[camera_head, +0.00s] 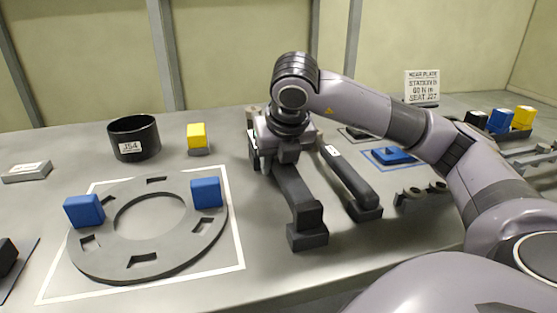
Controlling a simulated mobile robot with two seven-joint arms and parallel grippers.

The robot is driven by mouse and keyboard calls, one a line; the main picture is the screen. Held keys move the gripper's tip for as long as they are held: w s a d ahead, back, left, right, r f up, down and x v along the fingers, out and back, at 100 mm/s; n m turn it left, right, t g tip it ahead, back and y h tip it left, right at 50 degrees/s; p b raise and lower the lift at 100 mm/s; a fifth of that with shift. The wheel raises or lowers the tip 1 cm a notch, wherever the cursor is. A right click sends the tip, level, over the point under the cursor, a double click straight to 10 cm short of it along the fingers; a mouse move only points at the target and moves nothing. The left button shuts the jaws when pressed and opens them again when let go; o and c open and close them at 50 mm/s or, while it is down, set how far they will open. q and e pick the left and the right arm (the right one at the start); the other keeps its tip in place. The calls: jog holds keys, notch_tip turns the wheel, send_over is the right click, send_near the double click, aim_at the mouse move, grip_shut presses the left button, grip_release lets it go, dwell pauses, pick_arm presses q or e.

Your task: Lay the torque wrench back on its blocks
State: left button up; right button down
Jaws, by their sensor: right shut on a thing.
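My right gripper (276,150) is shut on a long dark bar, which looks like the torque wrench (294,190). The bar runs toward the front of the table, and its near end is at a dark block (307,237). I cannot tell whether it rests on the block or is just above it. The bar's far end and the fingertips are mostly hidden by my wrist. A second dark bar (349,180) with a white label lies to the right, its near end at another dark block (366,212). My left gripper is not in view.
A grey ring plate (105,259) with slots and two blue blocks (206,192) lies in a white outline at left. A black cup (134,138) and a yellow block (197,136) stand behind it. A blue part (392,155) and coloured blocks (499,121) are at right.

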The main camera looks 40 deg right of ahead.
jog(key=shift+b, duration=0.3)
dwell(0.5)
jog(key=c, duration=0.6)
grip_release()
jog(key=shift+o, duration=0.2)
jog(key=shift+f, duration=0.25)
jog(key=shift+r+p, duration=2.6)
jog(key=shift+r, duration=1)
